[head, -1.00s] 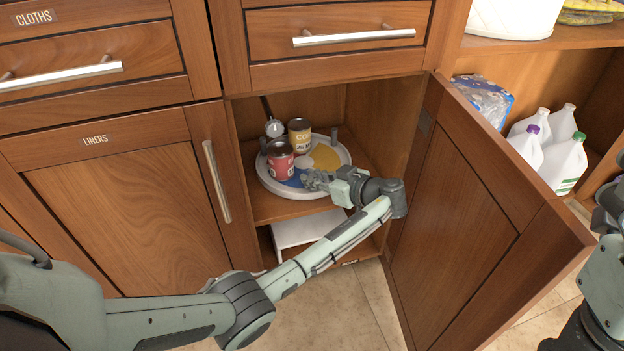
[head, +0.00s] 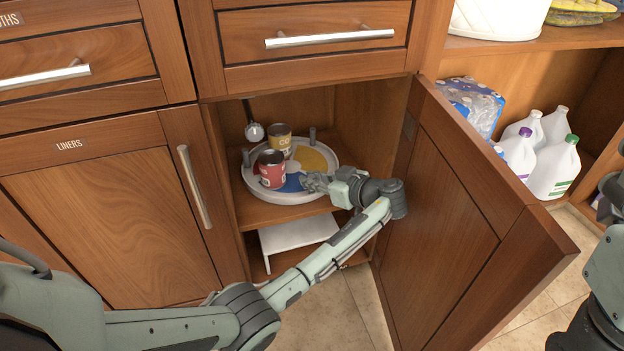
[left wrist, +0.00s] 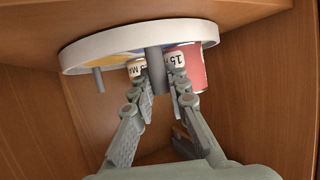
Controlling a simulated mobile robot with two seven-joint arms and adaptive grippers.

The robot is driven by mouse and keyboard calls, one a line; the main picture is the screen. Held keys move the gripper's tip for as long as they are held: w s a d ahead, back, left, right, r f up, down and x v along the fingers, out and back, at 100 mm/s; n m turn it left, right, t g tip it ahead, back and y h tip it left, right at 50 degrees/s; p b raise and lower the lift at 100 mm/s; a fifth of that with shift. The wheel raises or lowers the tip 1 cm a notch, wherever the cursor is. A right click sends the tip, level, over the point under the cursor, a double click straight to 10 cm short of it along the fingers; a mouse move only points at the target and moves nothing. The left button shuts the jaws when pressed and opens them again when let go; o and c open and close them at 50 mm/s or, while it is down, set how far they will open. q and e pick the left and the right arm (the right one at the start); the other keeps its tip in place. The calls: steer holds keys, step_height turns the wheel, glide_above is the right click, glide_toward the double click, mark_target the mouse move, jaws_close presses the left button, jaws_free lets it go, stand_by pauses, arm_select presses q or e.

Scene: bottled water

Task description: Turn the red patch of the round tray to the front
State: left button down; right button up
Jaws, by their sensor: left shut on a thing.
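The round tray (head: 287,197) sits on a shelf in the open cabinet. It has a pale rim, several grey pegs, and yellow (head: 312,160) and blue (head: 292,184) patches. I cannot make out a red patch. A red can (head: 272,171) stands at the tray's left and a yellow can (head: 279,141) behind it. My left gripper (head: 312,183) is at the tray's front right, shut on a grey peg (left wrist: 156,72). The peg shows between its fingers in the left wrist view, where the tray (left wrist: 140,38) appears upside down.
The open cabinet door (head: 450,190) stands close to the right of my left arm. A white object (head: 295,236) is on the level below the tray. A drawer (head: 318,40) is above the opening. Jugs (head: 553,170) and wrapped bottles (head: 470,103) stand at right.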

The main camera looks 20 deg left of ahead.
arm_select(q)
steer(key=shift+f, duration=0.1)
steer(key=c, duration=1.5)
jaws_free()
step_height(320, 180, up, 10)
steer(key=shift+r, duration=0.1)
